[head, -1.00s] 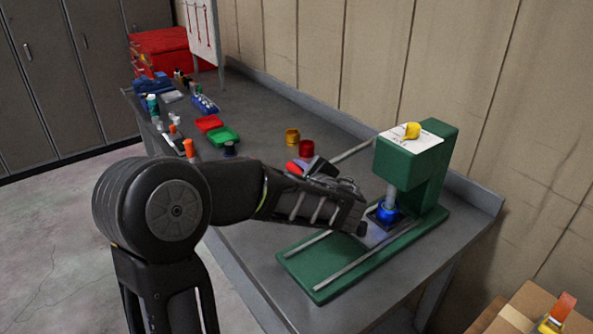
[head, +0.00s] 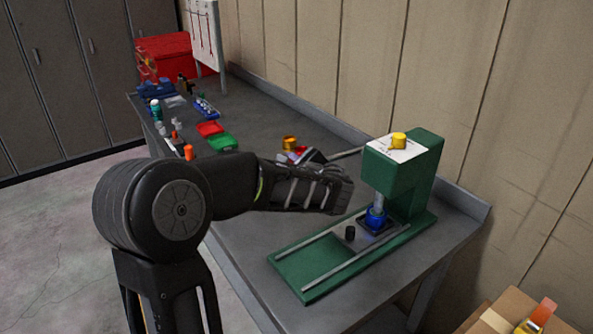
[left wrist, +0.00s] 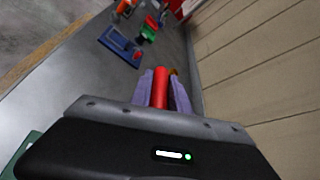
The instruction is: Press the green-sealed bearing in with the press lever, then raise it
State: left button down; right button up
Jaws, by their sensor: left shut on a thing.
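The green press (head: 405,165) stands at the right end of the bench. Its ram (head: 378,201) reaches down to a blue part (head: 376,216) on the press base. I cannot make out the green-sealed bearing. The press lever (head: 347,154) runs left from the press head, tilted slightly down towards its outer end. My left gripper (head: 312,157) is at that end. In the left wrist view, its fingers (left wrist: 161,90) are shut around the red lever grip (left wrist: 160,86). My right gripper is in neither view.
A small black cylinder (head: 350,232) stands on the press base. A yellow item (head: 398,140) sits on the press head. Red and green trays (head: 222,142) and small parts lie further left. A wall runs behind the bench. An open box (head: 515,312) is at lower right.

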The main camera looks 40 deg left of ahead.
pick_arm(q)
notch_tip(320, 180, up, 8)
jog(key=w+p, duration=0.2)
jog(key=shift+d, duration=0.4)
jog(key=shift+w, duration=0.1)
jog(key=c, duration=1.4)
grip_release()
jog(key=shift+w, duration=0.1)
jog(key=shift+o, duration=0.7)
jog(key=shift+f, duration=0.1)
jog(key=b+v, duration=0.2)
jog(key=v, duration=0.6)
